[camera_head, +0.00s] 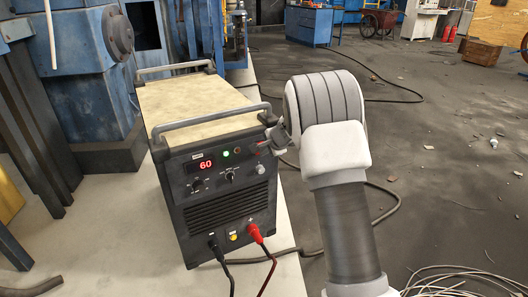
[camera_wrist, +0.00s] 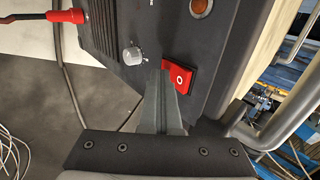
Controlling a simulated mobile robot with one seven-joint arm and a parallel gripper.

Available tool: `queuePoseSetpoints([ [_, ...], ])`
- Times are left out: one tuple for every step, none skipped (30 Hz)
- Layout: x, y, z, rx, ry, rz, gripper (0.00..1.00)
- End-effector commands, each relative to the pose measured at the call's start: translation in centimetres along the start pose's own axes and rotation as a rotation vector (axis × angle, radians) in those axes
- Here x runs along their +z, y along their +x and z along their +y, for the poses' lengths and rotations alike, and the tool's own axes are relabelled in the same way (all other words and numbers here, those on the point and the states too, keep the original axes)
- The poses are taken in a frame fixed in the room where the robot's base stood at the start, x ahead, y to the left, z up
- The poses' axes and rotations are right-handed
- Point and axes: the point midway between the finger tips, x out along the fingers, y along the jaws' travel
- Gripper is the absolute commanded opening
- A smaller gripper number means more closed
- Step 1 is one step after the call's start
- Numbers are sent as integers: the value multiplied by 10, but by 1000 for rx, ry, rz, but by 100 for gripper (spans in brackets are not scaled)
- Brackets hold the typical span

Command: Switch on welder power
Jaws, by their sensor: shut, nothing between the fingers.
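The welder (camera_head: 216,175) is a dark box with a tan top and two grey handles. Its display (camera_head: 205,165) shows a red 60, and a green light (camera_head: 226,154) glows. In the wrist view the red power switch (camera_wrist: 179,77), marked with a white O, sits on the front panel. My gripper (camera_wrist: 166,68) is shut and empty, its fingertips at the switch's edge by the knob side; I cannot tell whether they touch it. In the head view my gripper (camera_head: 262,145) is at the panel's upper right corner and hides most of the switch.
The welder's handle (camera_head: 210,120) runs above the panel. Black and red cables (camera_head: 262,250) hang from the front. Open floor with loose cables lies to the right.

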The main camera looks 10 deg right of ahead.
Motion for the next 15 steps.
queuePoseSetpoints([
  [0,-2,-2,-1,0,1,0],
  [0,-2,-2,-1,0,1,0],
  [0,-4,-4,-1,0,1,0],
  [0,-5,-5,-1,0,1,0],
  [0,-6,-6,-1,0,1,0],
  [0,-8,-8,-1,0,1,0],
  [0,-9,-9,-1,-1,1,0],
  [0,-10,-10,-1,-1,1,0],
  [0,-11,-11,-2,-1,1,0],
  [0,-12,-12,-2,-1,1,0],
  [0,-12,-12,-2,-1,1,0],
  [0,-12,-12,-2,-1,1,0],
  [0,-12,-12,-2,-1,1,0],
  [0,-12,-12,-2,-1,0,0],
  [0,-12,-12,-2,-1,0,0],
])
